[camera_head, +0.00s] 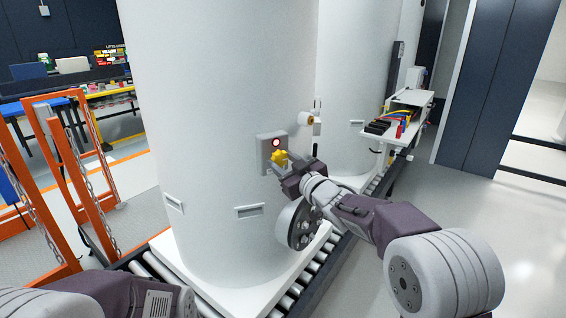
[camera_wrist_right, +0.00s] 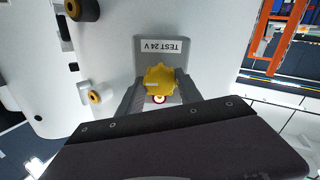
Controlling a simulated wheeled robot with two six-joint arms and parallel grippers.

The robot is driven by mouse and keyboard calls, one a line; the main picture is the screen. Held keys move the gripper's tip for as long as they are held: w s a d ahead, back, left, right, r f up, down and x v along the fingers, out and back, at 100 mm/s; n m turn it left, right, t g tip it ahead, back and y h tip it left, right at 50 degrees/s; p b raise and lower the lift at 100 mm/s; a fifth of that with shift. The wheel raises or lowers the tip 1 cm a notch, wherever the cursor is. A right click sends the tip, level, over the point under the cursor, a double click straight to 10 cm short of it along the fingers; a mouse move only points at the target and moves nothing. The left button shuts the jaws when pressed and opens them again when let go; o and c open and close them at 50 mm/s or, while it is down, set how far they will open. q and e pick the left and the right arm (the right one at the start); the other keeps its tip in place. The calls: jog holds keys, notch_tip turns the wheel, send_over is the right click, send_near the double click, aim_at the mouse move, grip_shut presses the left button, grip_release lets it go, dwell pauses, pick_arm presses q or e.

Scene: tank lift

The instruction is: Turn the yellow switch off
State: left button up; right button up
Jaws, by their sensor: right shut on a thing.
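The yellow switch (camera_head: 279,158) is a lobed knob on a small grey box (camera_head: 268,141) fixed to the front of a large white tank (camera_head: 220,90). A round red-rimmed light sits above the knob on the box in the head view. My right gripper (camera_head: 285,166) reaches the knob from the right and is shut on it. In the right wrist view the yellow switch (camera_wrist_right: 160,79) lies between the two fingers of my right gripper (camera_wrist_right: 158,88), below a label reading "TEST 24 V". My left arm shows at the lower left of the head view, but its gripper is out of view.
The tank stands on a white base over a roller conveyor (camera_head: 312,285). A second white tank (camera_head: 360,90) stands behind at right. An orange frame with chains (camera_head: 62,190) is at left. A cluttered white table (camera_head: 402,115) stands at back right. Floor at right is clear.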

jog(key=n+b, duration=0.2)
jog(key=n, duration=0.1)
jog(key=shift+f, duration=0.1)
jog(key=n+b, duration=0.3)
jog(key=n, duration=0.2)
jog(key=shift+n, duration=0.3)
jog(key=n+b, duration=0.2)
jog(key=n, duration=0.2)
jog(key=n+b, duration=0.2)
jog(key=n, duration=0.3)
jog(key=shift+n, duration=0.3)
jog(key=o, duration=1.4)
jog(key=shift+c, duration=0.2)
